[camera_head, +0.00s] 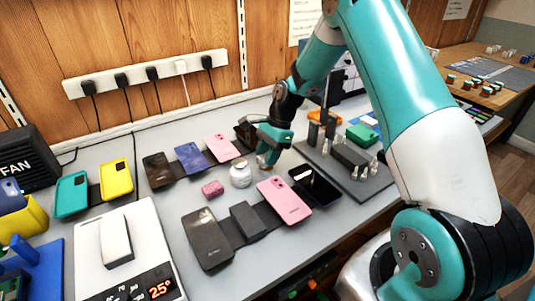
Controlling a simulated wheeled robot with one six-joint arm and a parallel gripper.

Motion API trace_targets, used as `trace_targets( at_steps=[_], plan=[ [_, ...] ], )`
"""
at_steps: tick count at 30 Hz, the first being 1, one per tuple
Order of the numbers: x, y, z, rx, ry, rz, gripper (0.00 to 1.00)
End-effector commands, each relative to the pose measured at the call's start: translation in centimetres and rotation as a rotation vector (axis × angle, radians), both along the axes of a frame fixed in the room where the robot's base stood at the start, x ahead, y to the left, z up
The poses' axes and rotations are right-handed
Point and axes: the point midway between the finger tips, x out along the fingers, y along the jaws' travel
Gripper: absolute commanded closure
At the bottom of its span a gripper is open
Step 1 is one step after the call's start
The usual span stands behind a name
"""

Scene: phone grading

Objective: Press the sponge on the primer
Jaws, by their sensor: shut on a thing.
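My gripper (268,156) is in the middle of the white table, pointing down. It is shut on a small tan piece, seemingly the sponge (264,162), of which only a little shows below the fingers. A small white round jar (240,175), seemingly the primer, stands upright just left of my gripper. The sponge is to the right of the jar and slightly behind it; I cannot tell whether they touch. No label on the jar can be read.
A pink block (212,189) lies left of the jar. A pink phone (284,199) and a dark phone (315,186) lie in front. A grey mat (342,176) with tools is at right.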

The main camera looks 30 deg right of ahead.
Motion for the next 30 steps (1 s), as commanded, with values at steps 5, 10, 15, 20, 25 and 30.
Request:
trace_targets(
  at_steps=[5,10,15,20,25,30],
  plan=[
    [0.00,0.00,-0.18,0.000,0.000,0.000,0.82],
    [0.00,0.00,-0.40,0.000,0.000,0.000,0.82],
    [0.01,0.00,-0.60,0.000,0.000,0.000,0.82],
    [0.01,0.00,-0.78,0.000,0.000,0.000,0.82],
    [0.02,0.00,-0.99,0.000,0.000,0.000,0.82],
    [0.01,0.00,-0.97,0.000,0.000,0.000,0.82]
  ],
)
